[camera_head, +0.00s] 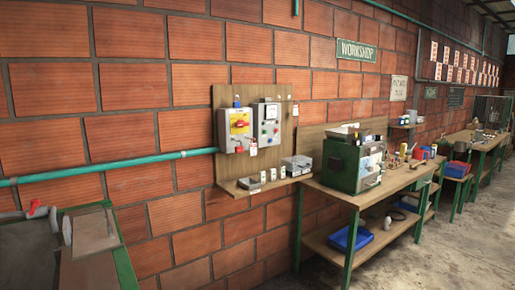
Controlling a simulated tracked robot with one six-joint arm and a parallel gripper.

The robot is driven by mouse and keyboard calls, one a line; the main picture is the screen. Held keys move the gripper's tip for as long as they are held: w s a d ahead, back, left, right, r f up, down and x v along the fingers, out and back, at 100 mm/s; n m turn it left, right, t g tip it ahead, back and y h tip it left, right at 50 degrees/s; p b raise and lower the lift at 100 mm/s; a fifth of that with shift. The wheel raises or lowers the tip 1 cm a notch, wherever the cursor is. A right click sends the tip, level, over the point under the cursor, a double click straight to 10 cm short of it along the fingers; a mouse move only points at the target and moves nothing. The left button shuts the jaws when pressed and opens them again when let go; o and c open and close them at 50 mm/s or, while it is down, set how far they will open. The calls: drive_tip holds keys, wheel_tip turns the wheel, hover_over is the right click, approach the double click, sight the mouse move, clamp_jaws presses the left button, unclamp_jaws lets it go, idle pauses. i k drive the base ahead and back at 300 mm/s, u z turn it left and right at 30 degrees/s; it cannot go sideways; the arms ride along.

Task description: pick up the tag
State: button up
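A small white and red tag (253,149) hangs at the lower right edge of a grey switch box (236,129) on the brick wall. The box has a yellow plate with a red rotary switch (240,123) and a small red item, perhaps a padlock, below it. Another small pale tag (295,110) hangs at the right edge of the wooden backboard (226,95). A third small pale tag-like piece (283,172) is lower, near the shelf. Which one the task means cannot be told. My gripper is not in view.
A second grey control box (268,125) is beside the first. The shelf (247,188) below holds small boxes. A green machine (343,166) stands on a workbench (400,182) at right. A green pipe (120,163) runs along the wall; equipment with a red handle (36,207) is lower left.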

sight(253, 146)
drive_tip(key=i, duration=1.65)
drive_tip(key=u, duration=0.65)
drive_tip(key=i, duration=1.35)
drive_tip(key=u, duration=0.4)
